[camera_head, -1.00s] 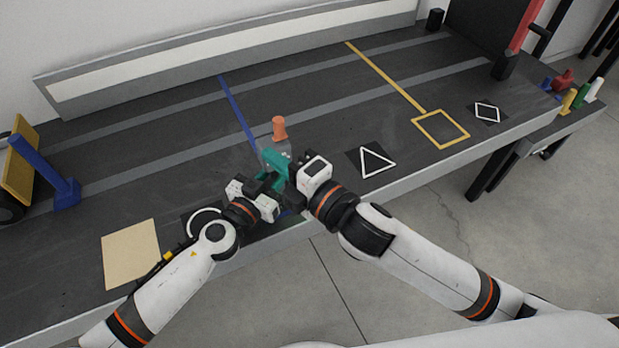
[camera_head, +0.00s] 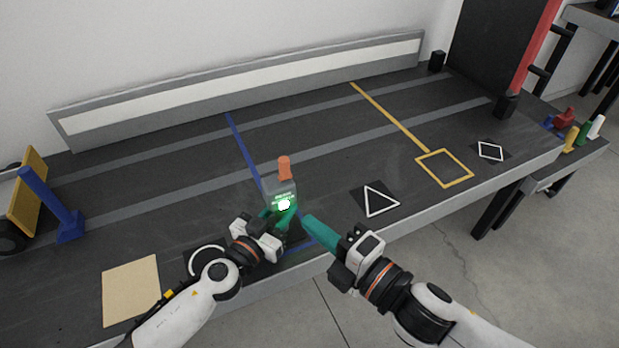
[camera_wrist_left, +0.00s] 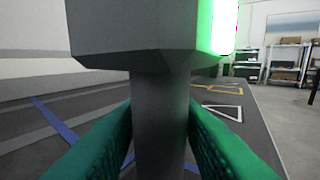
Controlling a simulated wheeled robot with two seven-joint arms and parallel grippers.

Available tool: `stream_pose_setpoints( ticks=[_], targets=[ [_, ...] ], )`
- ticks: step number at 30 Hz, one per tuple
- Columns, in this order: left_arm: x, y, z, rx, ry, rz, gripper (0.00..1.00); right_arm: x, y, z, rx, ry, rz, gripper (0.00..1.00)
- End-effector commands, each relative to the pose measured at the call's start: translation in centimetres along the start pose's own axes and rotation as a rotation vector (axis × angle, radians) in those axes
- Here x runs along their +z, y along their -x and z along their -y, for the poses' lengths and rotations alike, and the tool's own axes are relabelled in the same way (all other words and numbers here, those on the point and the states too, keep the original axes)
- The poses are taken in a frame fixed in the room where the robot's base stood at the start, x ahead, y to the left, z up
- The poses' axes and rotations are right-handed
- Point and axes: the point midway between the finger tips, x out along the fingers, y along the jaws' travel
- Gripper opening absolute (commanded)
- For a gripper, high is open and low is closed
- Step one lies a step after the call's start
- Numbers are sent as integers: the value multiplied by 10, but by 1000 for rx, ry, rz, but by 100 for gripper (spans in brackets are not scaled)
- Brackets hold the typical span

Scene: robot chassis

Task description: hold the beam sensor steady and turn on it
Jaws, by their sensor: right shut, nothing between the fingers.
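The beam sensor (camera_head: 281,190) stands upright on the dark table near the blue line. It has a grey body, an orange top and a bright green lit patch on its front. My left gripper (camera_head: 284,220) is shut on its post below the body. In the left wrist view the teal fingers (camera_wrist_left: 160,118) press on both sides of the grey post, and the green glow shows at the body's right side. My right gripper (camera_head: 308,222) is to the right of the sensor, apart from it, with its teal fingers shut and empty.
A white triangle mark (camera_head: 380,200), a yellow square outline (camera_head: 444,168) and a diamond mark (camera_head: 490,151) lie to the right. A tan sheet (camera_head: 131,290) and a blue stand (camera_head: 52,203) are at left. The table behind the sensor is clear.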

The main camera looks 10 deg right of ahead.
Motion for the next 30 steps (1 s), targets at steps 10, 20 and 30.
stream_pose_setpoints(
  ticks=[10,20,30],
  targets=[
    [0,0,0,0,0,0,52,0,0,0,0,0,0,0],
    [-2,34,0,1,3,-3,52,0,0,0,0,0,0,0],
    [-1,96,0,1,2,-2,52,0,0,0,0,0,0,0]
  ],
)
